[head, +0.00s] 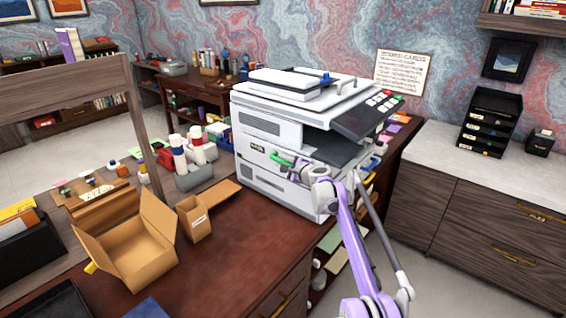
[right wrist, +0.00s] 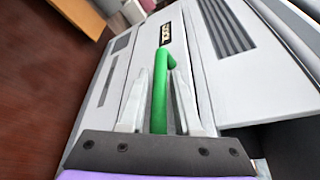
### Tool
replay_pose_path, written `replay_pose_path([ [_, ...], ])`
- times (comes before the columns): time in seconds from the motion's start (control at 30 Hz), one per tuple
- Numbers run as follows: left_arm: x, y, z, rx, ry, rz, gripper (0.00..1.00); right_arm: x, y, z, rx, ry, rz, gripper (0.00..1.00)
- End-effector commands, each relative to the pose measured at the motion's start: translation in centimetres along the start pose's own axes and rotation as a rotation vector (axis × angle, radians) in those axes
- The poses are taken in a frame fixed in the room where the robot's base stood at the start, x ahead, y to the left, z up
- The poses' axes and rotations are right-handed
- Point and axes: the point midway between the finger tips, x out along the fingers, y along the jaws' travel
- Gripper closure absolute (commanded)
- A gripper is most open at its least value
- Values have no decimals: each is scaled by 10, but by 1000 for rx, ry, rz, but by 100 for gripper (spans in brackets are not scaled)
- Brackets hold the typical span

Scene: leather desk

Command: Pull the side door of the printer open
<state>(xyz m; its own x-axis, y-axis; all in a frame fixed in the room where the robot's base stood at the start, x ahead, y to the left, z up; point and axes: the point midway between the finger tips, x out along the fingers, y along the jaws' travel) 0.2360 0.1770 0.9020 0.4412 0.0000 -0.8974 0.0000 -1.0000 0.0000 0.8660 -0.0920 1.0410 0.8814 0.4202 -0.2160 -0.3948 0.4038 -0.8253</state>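The white printer (head: 262,138) stands on the dark red desk. Its side door (head: 258,165) has a green handle (head: 281,160) and looks flush with the body, as far as I can see. My right gripper (head: 298,168), on a lilac arm, is at the handle. In the right wrist view the green handle (right wrist: 160,88) runs between the two pale fingers of the gripper (right wrist: 166,75), which sit close on both sides of it. The gripper looks shut on the handle. My left gripper is not in view.
An open cardboard box (head: 130,248) and a smaller box (head: 196,220) stand on the desk left of the printer. Bottles in a grey holder (head: 190,177) are close to the printer's left side. Bare desk (head: 240,228) lies in front of the printer.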

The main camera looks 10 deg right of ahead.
Motion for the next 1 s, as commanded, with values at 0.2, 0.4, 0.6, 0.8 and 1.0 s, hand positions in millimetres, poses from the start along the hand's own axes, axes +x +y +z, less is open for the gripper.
replay_pose_path([
  [0.2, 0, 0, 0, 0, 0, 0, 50, 0, 0, 0, 0, 0, 0, 93],
  [0.4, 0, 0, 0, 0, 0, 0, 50, 0, 0, 0, 0, 0, 0, 100],
  [0.6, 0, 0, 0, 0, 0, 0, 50, 0, 0, 0, 0, 0, 0, 100],
  [0.8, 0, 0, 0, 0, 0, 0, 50, 0, 0, 0, 0, 0, 0, 100],
  [1.0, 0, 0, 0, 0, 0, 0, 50, 0, 0, 0, 0, 0, 0, 100],
])
